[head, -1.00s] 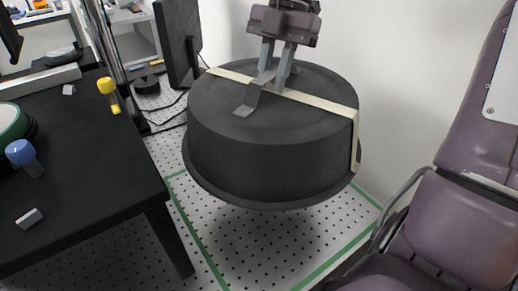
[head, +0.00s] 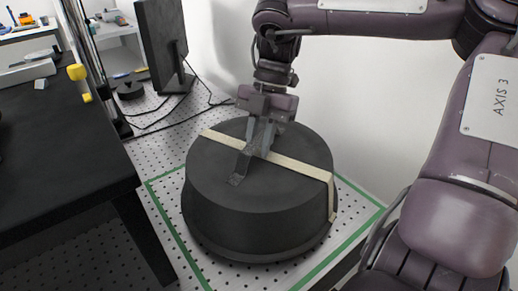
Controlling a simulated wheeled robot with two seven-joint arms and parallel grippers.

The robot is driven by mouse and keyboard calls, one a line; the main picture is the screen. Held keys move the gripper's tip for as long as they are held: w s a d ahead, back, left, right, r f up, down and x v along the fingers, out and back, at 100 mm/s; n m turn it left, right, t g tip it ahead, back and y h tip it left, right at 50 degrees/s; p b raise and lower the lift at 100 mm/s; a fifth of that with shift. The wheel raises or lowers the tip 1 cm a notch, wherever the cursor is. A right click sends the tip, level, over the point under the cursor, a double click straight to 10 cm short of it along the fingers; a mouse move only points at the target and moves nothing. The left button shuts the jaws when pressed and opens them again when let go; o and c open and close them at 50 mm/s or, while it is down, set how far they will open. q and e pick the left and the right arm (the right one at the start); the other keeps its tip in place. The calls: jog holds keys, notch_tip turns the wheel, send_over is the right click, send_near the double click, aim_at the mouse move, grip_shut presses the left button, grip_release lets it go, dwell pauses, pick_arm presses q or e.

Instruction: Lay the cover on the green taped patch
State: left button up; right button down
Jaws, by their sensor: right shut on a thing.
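The cover (head: 225,205) is a large dark round drum with a flared bottom rim and a cream strap across its top. It is upright, inside the outline of the green taped patch (head: 345,245) on the perforated table. Its rim looks at or very near the surface; I cannot tell whether it fully touches. My right gripper (head: 262,145) is shut on the cover's top handle (head: 241,166), from above. The cover hides the middle of the patch and part of its far edge. My left gripper is not in view.
A monitor (head: 160,42) and cables (head: 165,118) are behind, left of the cover. A white wall is at the back right.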

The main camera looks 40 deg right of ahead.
notch_tip(320, 180, down, 2)
jog(key=shift+d+f, duration=0.1)
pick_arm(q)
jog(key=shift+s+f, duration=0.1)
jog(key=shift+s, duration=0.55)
pick_arm(e)
jog(key=shift+f, duration=0.1)
jog(key=c, duration=1.3)
grip_release()
jog(key=shift+f, duration=0.1)
jog(key=shift+o, duration=0.2)
pick_arm(q)
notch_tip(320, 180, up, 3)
jog(key=p, duration=0.2)
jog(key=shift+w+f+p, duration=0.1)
jog(key=shift+p, duration=0.2)
pick_arm(e)
jog(key=v, duration=1.2)
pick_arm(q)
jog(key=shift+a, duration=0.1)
